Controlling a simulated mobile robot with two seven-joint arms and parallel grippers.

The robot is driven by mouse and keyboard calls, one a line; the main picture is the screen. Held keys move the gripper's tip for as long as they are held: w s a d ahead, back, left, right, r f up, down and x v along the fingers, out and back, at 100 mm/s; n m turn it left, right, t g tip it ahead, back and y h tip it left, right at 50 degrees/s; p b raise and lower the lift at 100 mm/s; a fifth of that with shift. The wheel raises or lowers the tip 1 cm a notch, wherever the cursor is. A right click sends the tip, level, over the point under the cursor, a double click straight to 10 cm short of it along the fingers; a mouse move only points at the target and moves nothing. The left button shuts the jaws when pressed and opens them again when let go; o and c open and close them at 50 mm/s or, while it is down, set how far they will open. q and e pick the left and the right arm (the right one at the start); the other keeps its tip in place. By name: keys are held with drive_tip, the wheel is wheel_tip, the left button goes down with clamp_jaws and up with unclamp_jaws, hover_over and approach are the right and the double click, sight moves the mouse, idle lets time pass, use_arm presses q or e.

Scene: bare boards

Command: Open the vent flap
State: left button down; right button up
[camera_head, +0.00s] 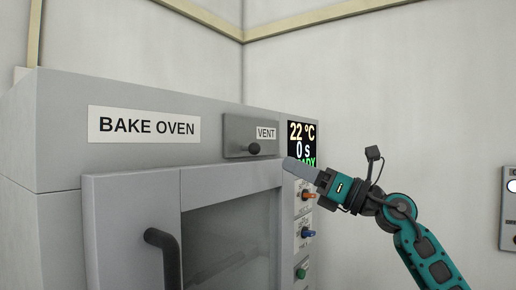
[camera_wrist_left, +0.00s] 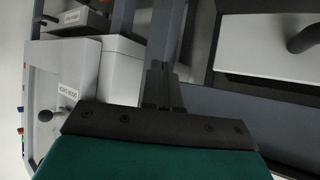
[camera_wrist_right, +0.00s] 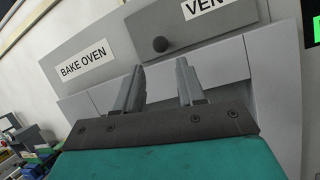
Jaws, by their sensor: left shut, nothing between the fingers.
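The vent flap (camera_head: 236,131) is a small grey panel labelled VENT on the upper front of the oven, and it looks shut. Its dark round knob (camera_head: 253,148) sits near its lower edge. My right gripper (camera_head: 292,165) is just right of and below the knob in the head view. In the right wrist view the flap (camera_wrist_right: 222,22) and knob (camera_wrist_right: 160,44) show beyond my right gripper (camera_wrist_right: 160,82), whose two fingers are apart and empty; the knob is not between them. My left gripper (camera_wrist_left: 161,82) is shut and empty, and shows only in the left wrist view.
The bake oven (camera_head: 60,120) has a door with a dark handle (camera_head: 163,255) below the flap. A display (camera_head: 302,145) and several knobs are at its right. A wall panel (camera_head: 509,225) is at the far right. The left wrist view shows grey boxes (camera_wrist_left: 120,65) with a knob.

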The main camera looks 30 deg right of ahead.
drive_tip(key=p+x, duration=0.2)
drive_tip(key=x, duration=0.7)
drive_tip(key=shift+w+a+r, duration=0.1)
drive_tip(key=shift+w+a, duration=0.05)
drive_tip(key=shift+w, duration=0.15)
drive_tip(key=shift+c, duration=0.4)
clamp_jaws()
